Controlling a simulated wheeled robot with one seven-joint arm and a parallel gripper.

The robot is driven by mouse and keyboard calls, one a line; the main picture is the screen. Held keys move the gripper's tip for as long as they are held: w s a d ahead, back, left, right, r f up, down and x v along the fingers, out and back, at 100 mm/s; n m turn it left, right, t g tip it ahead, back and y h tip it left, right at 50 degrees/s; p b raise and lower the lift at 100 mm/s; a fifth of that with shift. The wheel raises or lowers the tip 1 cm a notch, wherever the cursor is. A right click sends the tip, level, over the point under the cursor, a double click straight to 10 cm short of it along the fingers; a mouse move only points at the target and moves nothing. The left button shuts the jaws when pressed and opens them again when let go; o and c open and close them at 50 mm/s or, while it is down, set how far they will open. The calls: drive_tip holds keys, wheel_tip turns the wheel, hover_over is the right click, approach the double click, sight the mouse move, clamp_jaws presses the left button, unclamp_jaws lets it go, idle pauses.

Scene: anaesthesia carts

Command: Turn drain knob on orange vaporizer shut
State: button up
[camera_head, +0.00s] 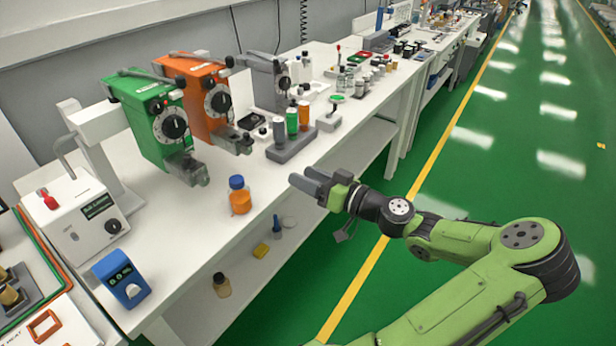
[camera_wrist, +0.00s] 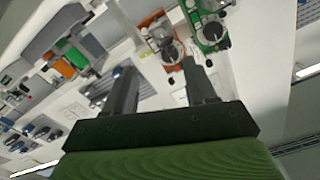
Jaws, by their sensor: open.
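The orange vaporizer (camera_head: 196,92) stands on the white bench, right of the green vaporizer (camera_head: 146,118). It has a round dial (camera_head: 217,102) on its front. A grey block with a small black knob (camera_head: 244,142) sits at its lower front; I cannot tell how far the knob is turned. My gripper (camera_head: 302,183) is in front of the bench edge, apart from the vaporizer, and holds nothing. In the wrist view its two fingers (camera_wrist: 160,88) are spread apart, with the orange vaporizer (camera_wrist: 158,36) and the green vaporizer (camera_wrist: 208,32) beyond them, upside down.
A grey rack (camera_head: 292,146) with green and orange bottles stands right of the orange vaporizer. An orange bottle with a blue cap (camera_head: 239,196) stands near the front edge. A white device (camera_head: 75,215) and a blue meter (camera_head: 121,280) are at the left. The floor aisle is clear.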

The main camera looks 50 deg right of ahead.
sight(249, 152)
drive_tip(key=w+n+b, duration=0.1)
drive_tip(key=w+b, duration=0.1)
drive_tip(key=w, duration=0.3)
drive_tip(key=w+n+b, duration=0.1)
drive_tip(key=w+b, duration=0.1)
drive_tip(key=w, duration=0.3)
drive_tip(key=w+n+b, duration=0.1)
drive_tip(key=w+b, duration=0.1)
drive_tip(key=w, duration=0.3)
drive_tip(key=shift+w+a+n+b, duration=0.3)
drive_tip(key=shift+w+a+b, duration=0.05)
clamp_jaws()
drive_tip(key=shift+m, duration=0.8)
unclamp_jaws()
